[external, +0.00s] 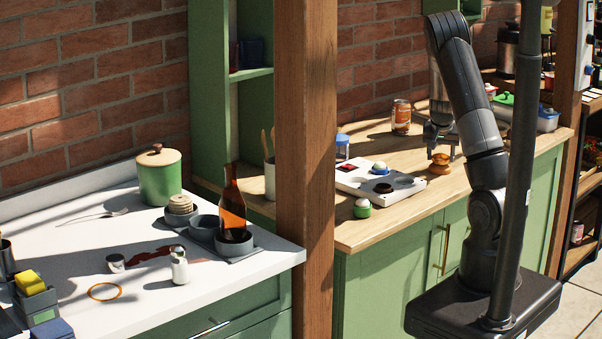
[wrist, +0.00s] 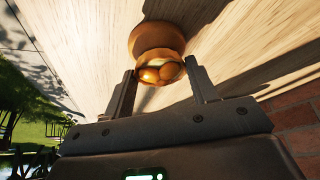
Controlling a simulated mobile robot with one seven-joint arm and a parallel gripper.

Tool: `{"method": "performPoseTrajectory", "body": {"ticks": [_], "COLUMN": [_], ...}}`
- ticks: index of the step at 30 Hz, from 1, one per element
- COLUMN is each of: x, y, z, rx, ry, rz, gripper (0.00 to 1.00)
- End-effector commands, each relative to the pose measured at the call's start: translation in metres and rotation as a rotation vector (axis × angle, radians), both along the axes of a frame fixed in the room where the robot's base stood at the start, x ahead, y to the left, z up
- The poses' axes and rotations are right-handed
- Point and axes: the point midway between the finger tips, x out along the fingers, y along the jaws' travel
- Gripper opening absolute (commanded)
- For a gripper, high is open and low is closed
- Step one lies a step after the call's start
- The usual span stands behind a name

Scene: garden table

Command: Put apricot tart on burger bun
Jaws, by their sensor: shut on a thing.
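The apricot tart (wrist: 161,73) is a small golden pastry with rounded orange fruit pieces, seen in the wrist view. My gripper (wrist: 161,74) is shut on it, one finger on each side. The burger bun (wrist: 155,38), round and brown, sits on the wooden counter just beyond the tart. In the external view, the bun (external: 439,170) shows below my gripper (external: 440,152), with the tart at or just over its top. I cannot tell whether tart and bun touch.
A white tray (external: 349,176) with several items lies left of the bun on the wooden counter (external: 395,212). A can (external: 401,117) stands behind, and a green-lidded container (external: 503,104) stands to the right. The counter in front of the bun is clear.

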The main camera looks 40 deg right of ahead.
Motion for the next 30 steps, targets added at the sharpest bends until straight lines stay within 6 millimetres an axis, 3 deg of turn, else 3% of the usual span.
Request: {"method": "performPoseTrajectory", "body": {"ticks": [2,3,11,22,30], "x": [0.0,0.0,0.0,0.0,-0.011], "y": [0.0,0.0,0.0,0.002,0.02], "z": [-0.002,-0.003,-0.003,0.007,0.053], "rx": [0.0,0.001,0.0,-0.002,-0.002], "ry": [0.001,0.001,0.0,-0.001,-0.005], "rz": [0.0,-0.001,0.0,0.002,0.005], "gripper": [0.3,0.54,0.75,0.75,0.75]}}
